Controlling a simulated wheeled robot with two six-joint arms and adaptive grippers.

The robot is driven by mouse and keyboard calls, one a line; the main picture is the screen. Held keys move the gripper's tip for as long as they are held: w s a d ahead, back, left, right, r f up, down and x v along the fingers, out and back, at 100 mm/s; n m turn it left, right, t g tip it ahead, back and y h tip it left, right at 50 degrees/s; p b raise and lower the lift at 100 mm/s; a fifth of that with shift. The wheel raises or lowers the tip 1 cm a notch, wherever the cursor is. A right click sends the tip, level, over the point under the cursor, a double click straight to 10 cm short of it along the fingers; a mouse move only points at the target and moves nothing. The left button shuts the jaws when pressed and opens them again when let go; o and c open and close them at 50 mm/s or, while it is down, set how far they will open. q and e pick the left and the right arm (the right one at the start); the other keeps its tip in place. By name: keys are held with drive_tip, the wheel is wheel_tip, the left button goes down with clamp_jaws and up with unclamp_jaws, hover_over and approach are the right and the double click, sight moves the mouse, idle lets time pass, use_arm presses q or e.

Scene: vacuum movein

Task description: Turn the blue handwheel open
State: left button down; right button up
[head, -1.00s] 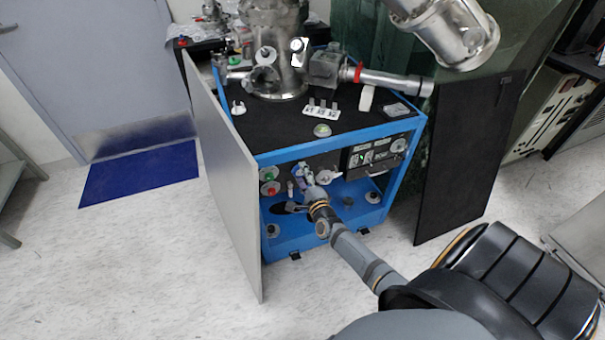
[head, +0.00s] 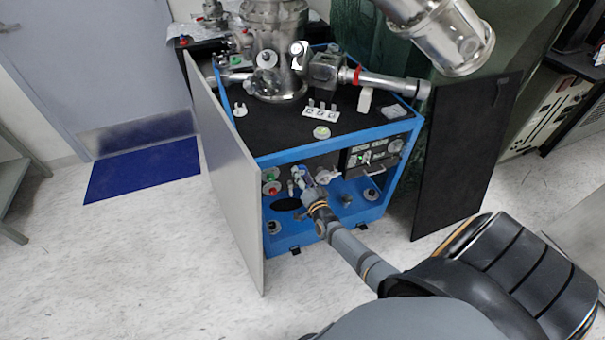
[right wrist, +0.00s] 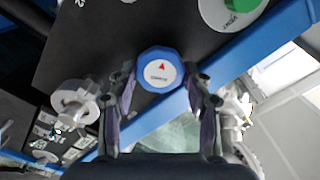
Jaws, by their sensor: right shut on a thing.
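The blue handwheel (right wrist: 160,70) shows in the right wrist view as a faceted blue knob. Its white face has a red triangle and small lettering. My right gripper (right wrist: 162,92) has one finger on each side of it and is shut on it. In the head view my right gripper (head: 304,188) reaches into the open front of the blue cart, at the black panel. There the handwheel is too small and covered to make out clearly. My left gripper is not in view.
A green knob (right wrist: 238,14) sits close to the handwheel on the black panel. A white valve (right wrist: 75,104) is at the left. The blue cart (head: 325,231) stands between a grey side panel (head: 228,175) and a black panel (head: 465,150). Floor is clear in front.

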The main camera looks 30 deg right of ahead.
drive_tip(key=n+p, duration=0.1)
drive_tip(key=n, duration=0.2)
drive_tip(key=shift+n, duration=0.4)
drive_tip(key=n+p, duration=0.2)
drive_tip(key=n, duration=0.5)
drive_tip(key=n+p, duration=0.1)
drive_tip(key=n, duration=0.3)
drive_tip(key=shift+a+n, duration=0.1)
drive_tip(key=shift+n, duration=0.3)
drive_tip(key=shift+f+n+p, duration=0.15)
drive_tip(key=shift+n+p, duration=0.75)
drive_tip(key=shift+n, duration=6.3)
drive_tip(key=o, duration=1.2)
drive_tip(key=shift+c, duration=0.2)
